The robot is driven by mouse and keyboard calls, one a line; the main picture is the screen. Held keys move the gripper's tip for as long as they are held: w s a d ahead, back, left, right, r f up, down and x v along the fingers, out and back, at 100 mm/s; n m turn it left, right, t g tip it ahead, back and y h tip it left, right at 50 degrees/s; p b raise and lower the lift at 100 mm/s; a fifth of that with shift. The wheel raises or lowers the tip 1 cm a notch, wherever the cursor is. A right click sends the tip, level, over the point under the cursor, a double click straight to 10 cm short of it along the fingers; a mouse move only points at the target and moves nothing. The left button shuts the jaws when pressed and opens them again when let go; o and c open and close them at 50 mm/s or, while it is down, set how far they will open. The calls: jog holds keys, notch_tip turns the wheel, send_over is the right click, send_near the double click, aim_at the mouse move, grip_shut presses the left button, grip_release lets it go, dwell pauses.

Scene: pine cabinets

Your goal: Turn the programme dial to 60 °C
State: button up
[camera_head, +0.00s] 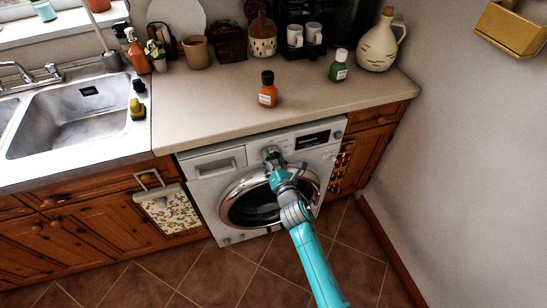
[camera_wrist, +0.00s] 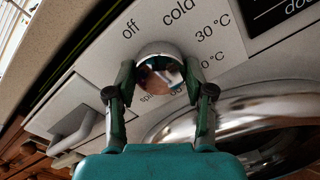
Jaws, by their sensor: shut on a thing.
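The programme dial (camera_wrist: 160,54) is a round, shiny chrome knob on the white washing machine's (camera_head: 212,185) front panel. Around it the wrist view shows the printed labels "off", "cold", "30 °C" and another ending in "0 °C", partly covered. Lower labels, one starting "spi", are mostly hidden by the dial and fingers. My gripper (camera_wrist: 158,76) has a finger on each side of the dial and is shut on it. In the head view my gripper (camera_head: 274,164) reaches the panel and partly covers the dial. I cannot tell which label the dial points at.
The detergent drawer (camera_head: 218,164) is left of the dial and a dark display (camera_head: 314,139) is right. The round glass door (camera_head: 248,208) lies below, behind my arm. The worktop (camera_head: 210,115) above holds an orange bottle (camera_head: 268,92). A towel (camera_head: 168,210) hangs at left.

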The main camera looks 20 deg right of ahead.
jog(key=m, duration=0.4)
jog(key=shift+m, duration=0.3)
jog(key=m, duration=0.3)
jog(key=shift+m, duration=0.3)
jog(key=m, duration=0.8)
jog(key=shift+d+m, duration=0.1)
jog(key=shift+m, duration=0.3)
jog(key=m, duration=0.6)
jog(key=shift+y, duration=0.4)
jog(key=m, duration=0.7)
jog(key=shift+f, duration=0.1)
jog(key=o, duration=1.2)
jog(key=shift+c, duration=0.2)
